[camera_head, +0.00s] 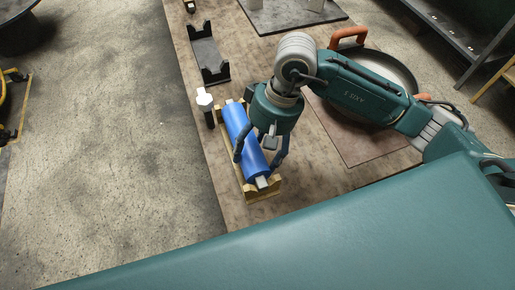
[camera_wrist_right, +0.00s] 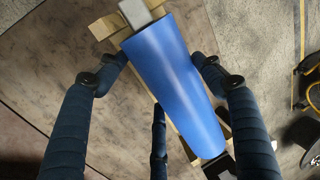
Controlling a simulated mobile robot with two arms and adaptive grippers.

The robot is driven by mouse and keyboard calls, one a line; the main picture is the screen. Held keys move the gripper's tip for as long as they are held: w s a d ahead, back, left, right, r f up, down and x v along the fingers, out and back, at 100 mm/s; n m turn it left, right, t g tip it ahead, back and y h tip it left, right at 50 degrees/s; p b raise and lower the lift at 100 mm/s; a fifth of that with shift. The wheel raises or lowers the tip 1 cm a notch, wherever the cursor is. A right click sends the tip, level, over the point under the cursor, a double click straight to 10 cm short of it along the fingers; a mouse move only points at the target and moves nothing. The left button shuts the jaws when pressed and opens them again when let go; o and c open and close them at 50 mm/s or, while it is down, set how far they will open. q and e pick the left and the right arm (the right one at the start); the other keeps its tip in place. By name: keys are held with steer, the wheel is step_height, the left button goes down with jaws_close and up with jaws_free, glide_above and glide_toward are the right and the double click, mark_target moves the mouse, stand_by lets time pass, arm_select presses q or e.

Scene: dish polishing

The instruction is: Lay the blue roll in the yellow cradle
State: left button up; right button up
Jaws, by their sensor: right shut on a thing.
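The blue roll (camera_head: 240,130) has pale end stubs and lies lengthwise along the yellow cradle (camera_head: 264,194) on the table. It also shows in the right wrist view (camera_wrist_right: 175,75), with the yellow cradle (camera_wrist_right: 101,28) partly behind it. My right gripper (camera_head: 256,161) is shut on the roll from above, its fingers on either side near the roll's near half. The roll is lined up with the cradle, at or just above its ends; I cannot tell whether it rests on them. The cradle's middle is hidden under the roll. My left gripper is not in view.
A black cradle (camera_head: 209,60) stands empty farther back. A white-topped object (camera_head: 204,98) stands just left of the roll's far end, near the table edge. A large pan with orange handles (camera_head: 397,67) sits to the right, behind my right arm. A dark plate (camera_head: 285,15) lies at the back.

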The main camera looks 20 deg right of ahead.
steer(key=shift+f, duration=0.25)
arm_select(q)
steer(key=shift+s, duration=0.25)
arm_select(e)
steer(key=o, duration=1.3)
steer(key=shift+f, duration=0.15)
steer(key=o, duration=0.5)
steer(key=shift+c, duration=0.2)
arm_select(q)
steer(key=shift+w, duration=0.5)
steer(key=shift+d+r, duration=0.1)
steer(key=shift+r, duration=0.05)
